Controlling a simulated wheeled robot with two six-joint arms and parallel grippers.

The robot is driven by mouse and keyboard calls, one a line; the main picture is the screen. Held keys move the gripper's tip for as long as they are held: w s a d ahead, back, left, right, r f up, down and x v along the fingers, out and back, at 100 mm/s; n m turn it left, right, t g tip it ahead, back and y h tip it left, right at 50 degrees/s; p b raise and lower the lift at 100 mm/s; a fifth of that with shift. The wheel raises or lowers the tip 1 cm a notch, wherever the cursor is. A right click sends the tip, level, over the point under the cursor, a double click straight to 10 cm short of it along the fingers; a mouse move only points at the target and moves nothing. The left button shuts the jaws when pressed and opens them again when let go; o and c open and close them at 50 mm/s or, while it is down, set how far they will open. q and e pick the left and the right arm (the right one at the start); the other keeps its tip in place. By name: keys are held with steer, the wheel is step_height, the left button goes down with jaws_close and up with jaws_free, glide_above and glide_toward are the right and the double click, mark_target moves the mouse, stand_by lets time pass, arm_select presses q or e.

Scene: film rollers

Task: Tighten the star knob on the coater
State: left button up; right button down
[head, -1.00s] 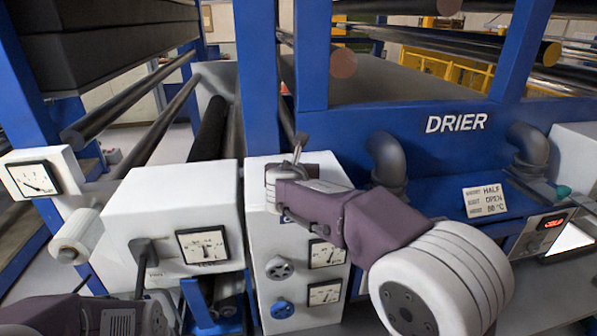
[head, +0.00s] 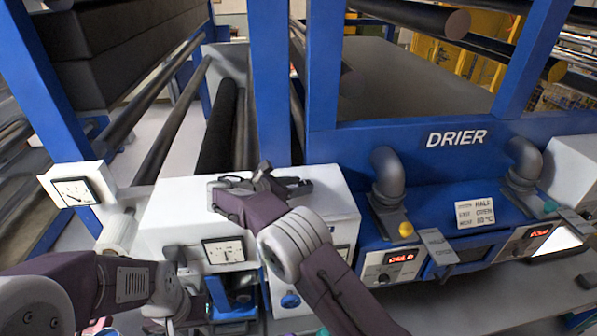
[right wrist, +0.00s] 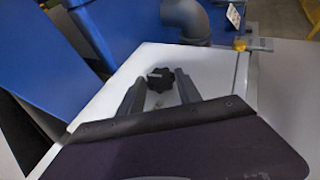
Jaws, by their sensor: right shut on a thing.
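The black star knob (right wrist: 160,79) stands on the white top of the coater box in the right wrist view. My right gripper (right wrist: 159,80) is shut on it, with one dark finger on each side. In the head view my right gripper (head: 290,186) is over the top of the white coater box (head: 335,205), and the knob is hidden there by the gripper and arm. My left gripper (head: 188,300) is low at the left, in front of the coater's front. Its fingers are too unclear to tell whether they are open.
A gauge (head: 224,252) and a blue knob (head: 290,300) sit on the coater front. The blue drier (head: 440,160) with grey elbow pipes (head: 388,178) and a yellow ball knob (head: 406,229) is to the right. A blue post (head: 268,80) rises behind the coater.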

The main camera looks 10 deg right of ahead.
arm_select(q)
steer(key=shift+r+p, duration=0.7)
steer(key=shift+r, duration=0.4)
arm_select(e)
steer(key=shift+w+r+m+g, duration=0.1)
steer(key=shift+m+g, duration=0.2)
steer(key=shift+m, duration=0.1)
steer(key=c, duration=0.9)
jaws_free()
steer(key=shift+c, duration=0.2)
steer(key=shift+o, duration=0.6)
steer(key=shift+w+d+f, duration=0.2)
steer(key=shift+d, duration=0.15)
steer(key=b+v, duration=0.1)
steer(key=v, duration=0.2)
steer(key=shift+a+f+b, duration=0.1)
steer(key=shift+f+b, duration=0.2)
steer(key=shift+b, duration=0.1)
steer(key=v, duration=0.5)
steer(key=shift+r, duration=0.2)
arm_select(q)
steer(key=shift+w+d+f, duration=0.15)
steer(key=shift+w+f, duration=0.05)
steer(key=shift+f, duration=0.9)
arm_select(e)
steer(key=shift+s+a+r, duration=0.2)
steer(key=shift+a+r, duration=0.05)
steer(key=shift+a, duration=0.15)
